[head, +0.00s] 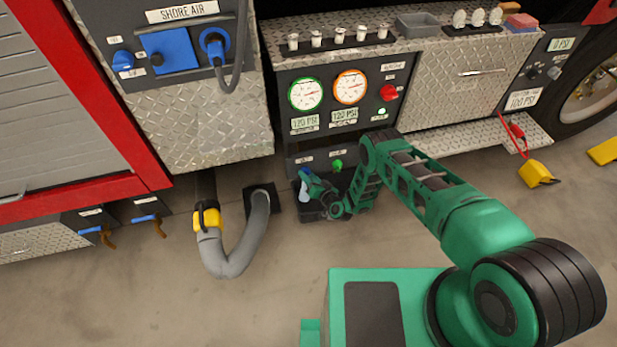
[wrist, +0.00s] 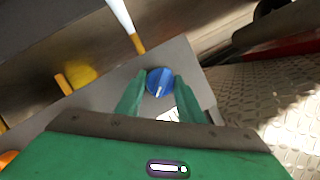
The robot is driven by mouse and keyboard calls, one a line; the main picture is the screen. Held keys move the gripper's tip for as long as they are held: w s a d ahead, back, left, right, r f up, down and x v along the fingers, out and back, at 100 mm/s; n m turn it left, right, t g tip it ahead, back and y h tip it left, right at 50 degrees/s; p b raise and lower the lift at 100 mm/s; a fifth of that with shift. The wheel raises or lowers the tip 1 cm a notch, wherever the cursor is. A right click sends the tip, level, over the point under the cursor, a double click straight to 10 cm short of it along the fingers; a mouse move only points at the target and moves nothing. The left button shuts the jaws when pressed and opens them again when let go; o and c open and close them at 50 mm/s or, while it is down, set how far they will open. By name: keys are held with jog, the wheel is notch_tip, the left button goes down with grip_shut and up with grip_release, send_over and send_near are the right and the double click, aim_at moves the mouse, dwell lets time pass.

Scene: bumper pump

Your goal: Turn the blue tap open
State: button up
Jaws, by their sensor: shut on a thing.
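The blue tap (wrist: 160,82) is a round knob with a pale pointer line, on a grey panel in the wrist view. My gripper (wrist: 159,88) has its two green fingers on either side of the knob, shut on it. In the head view my gripper (head: 308,180) is low, under the front of the gauge panel. The tap is hard to make out there, and my wrist covers most of that spot.
A green knob (head: 337,165) sits just above and right of my gripper. A thick grey hose (head: 238,262) curves on the left.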

jog(key=m+y, duration=0.1)
jog(key=m, duration=0.1)
jog(key=m+y, duration=0.1)
jog(key=m, duration=0.2)
jog(key=shift+w+d+f+t, duration=0.15)
jog(key=shift+t, duration=0.25)
jog(key=shift+m+y, duration=0.3)
jog(key=shift+y, duration=0.1)
jog(key=shift+d+f+m, duration=0.2)
jog(key=shift+f+m, duration=0.05)
jog(key=shift+m, duration=0.15)
jog(key=o, duration=1)
jog(key=shift+o, duration=0.3)
jog(key=shift+a+r, duration=0.1)
jog(key=shift+a, duration=0.05)
jog(key=v, duration=1.1)
jog(key=shift+f, duration=0.2)
jog(key=shift+a, duration=0.1)
